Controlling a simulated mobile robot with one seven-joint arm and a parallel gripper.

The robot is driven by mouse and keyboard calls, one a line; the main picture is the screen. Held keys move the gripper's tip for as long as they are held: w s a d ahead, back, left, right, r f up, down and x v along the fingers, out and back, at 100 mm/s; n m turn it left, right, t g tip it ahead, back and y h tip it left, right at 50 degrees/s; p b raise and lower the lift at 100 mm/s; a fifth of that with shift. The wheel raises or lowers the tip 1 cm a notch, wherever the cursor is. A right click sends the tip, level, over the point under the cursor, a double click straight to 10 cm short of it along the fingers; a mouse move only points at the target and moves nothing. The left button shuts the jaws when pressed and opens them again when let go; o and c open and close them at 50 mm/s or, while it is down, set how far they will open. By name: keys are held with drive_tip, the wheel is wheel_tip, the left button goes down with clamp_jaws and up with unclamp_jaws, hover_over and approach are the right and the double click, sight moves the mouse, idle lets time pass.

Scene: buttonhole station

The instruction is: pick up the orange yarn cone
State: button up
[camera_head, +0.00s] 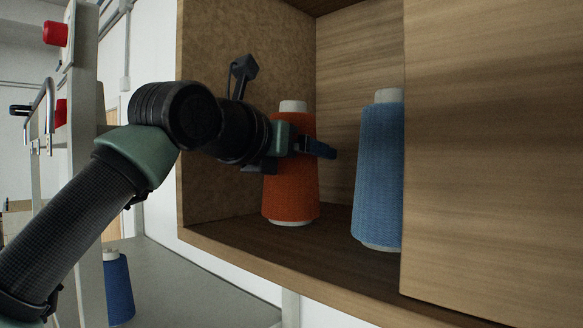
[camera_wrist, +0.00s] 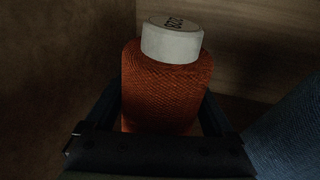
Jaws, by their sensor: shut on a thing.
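The orange yarn cone (camera_head: 291,199) stands upright on the floor of a wooden cabinet, near its left wall. Its white top and white base rim show. My gripper (camera_head: 318,148) reaches in from the left and is shut on the cone around its upper part. In the wrist view the orange yarn cone (camera_wrist: 165,88) sits between the two dark fingers of my gripper (camera_wrist: 165,110), and its white top carries dark printed characters. The cone's lower part is hidden in the wrist view.
A blue yarn cone (camera_head: 379,175) stands close on the right in the same cabinet (camera_head: 230,236), and its edge shows in the wrist view (camera_wrist: 291,135). A wooden panel (camera_head: 493,150) closes the right side. A darker blue cone (camera_head: 118,289) stands on the grey surface below left.

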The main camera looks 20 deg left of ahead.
drive_tip(key=shift+c, duration=1.1)
drive_tip(key=shift+w+a+f, duration=0.15)
drive_tip(key=shift+w+f, duration=0.2)
drive_tip(key=shift+w, duration=0.25)
drive_tip(key=c, duration=0.5)
drive_tip(key=shift+c, duration=0.6)
drive_tip(key=shift+s, duration=0.2)
drive_tip(key=shift+r, duration=0.15)
